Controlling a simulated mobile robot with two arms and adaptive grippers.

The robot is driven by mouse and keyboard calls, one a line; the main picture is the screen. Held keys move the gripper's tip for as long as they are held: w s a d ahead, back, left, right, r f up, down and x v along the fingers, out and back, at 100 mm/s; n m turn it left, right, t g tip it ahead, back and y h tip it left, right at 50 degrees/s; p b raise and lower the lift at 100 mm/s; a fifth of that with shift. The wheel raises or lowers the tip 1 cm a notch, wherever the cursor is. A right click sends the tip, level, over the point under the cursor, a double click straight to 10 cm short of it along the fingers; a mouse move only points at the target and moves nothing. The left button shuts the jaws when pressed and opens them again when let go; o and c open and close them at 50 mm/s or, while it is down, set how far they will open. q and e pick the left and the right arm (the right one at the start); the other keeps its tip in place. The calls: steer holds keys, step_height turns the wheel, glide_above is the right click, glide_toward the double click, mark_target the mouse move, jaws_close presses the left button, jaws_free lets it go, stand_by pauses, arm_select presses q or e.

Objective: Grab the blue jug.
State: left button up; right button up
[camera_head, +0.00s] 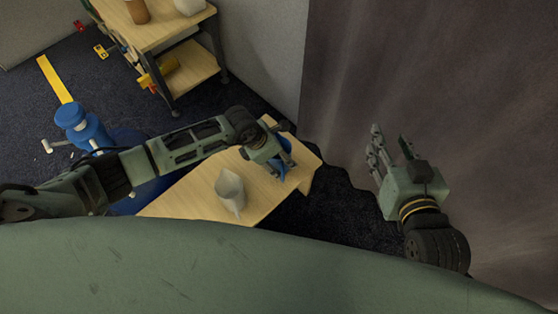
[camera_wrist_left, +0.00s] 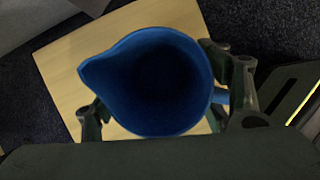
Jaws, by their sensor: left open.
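The blue jug (camera_head: 277,171) stands on the wooden table (camera_head: 186,198), near its far right end, and is partly hidden by my left gripper. In the left wrist view I look down into the open mouth of the blue jug (camera_wrist_left: 152,85). Its spout points left and its handle points right. My left gripper (camera_head: 277,156) is open over it. In the wrist view the fingers of my left gripper (camera_wrist_left: 165,100) lie on either side of the jug; I cannot tell whether they touch it. My right gripper (camera_head: 390,150) is open and empty, off to the right of the table.
A white jug (camera_head: 230,188) stands on the same table, nearer to me. A wooden shelf unit (camera_head: 185,72) with a brown container (camera_head: 137,11) stands at the back left. A grey wall panel (camera_head: 262,50) is behind the table. A dark curtain (camera_head: 440,90) hangs at the right.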

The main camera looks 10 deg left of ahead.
arm_select(q)
steer(key=shift+c, duration=0.3)
steer(key=c, duration=0.9)
steer(key=shift+r, duration=0.1)
steer(key=shift+r, duration=0.15)
steer(key=s+d+r+p, duration=0.1)
steer(key=s+d+r, duration=0.1)
steer(key=d+r, duration=0.1)
steer(key=s+d+r+p, duration=0.2)
steer(key=d+r, duration=0.1)
steer(key=r, duration=0.1)
steer(key=s+d+r+p, duration=0.1)
steer(key=s+d+r, duration=0.2)
steer(key=shift+s+d+r+p, duration=0.15)
steer(key=shift+r+p, duration=0.1)
steer(key=shift+p, duration=0.15)
arm_select(e)
steer(key=s+d+f+g+h, duration=0.1)
steer(key=s+d+f+g, duration=0.2)
steer(key=s+f+g, duration=0.2)
steer(key=s+d+f+g+h, duration=0.1)
steer(key=s+d+f+g, duration=0.2)
steer(key=s, duration=0.8)
step_height(320, 180, down, 2)
steer(key=shift+s+f+m+g+h, duration=0.2)
steer(key=shift+m+g+h, duration=0.15)
steer(key=shift+g, duration=0.75)
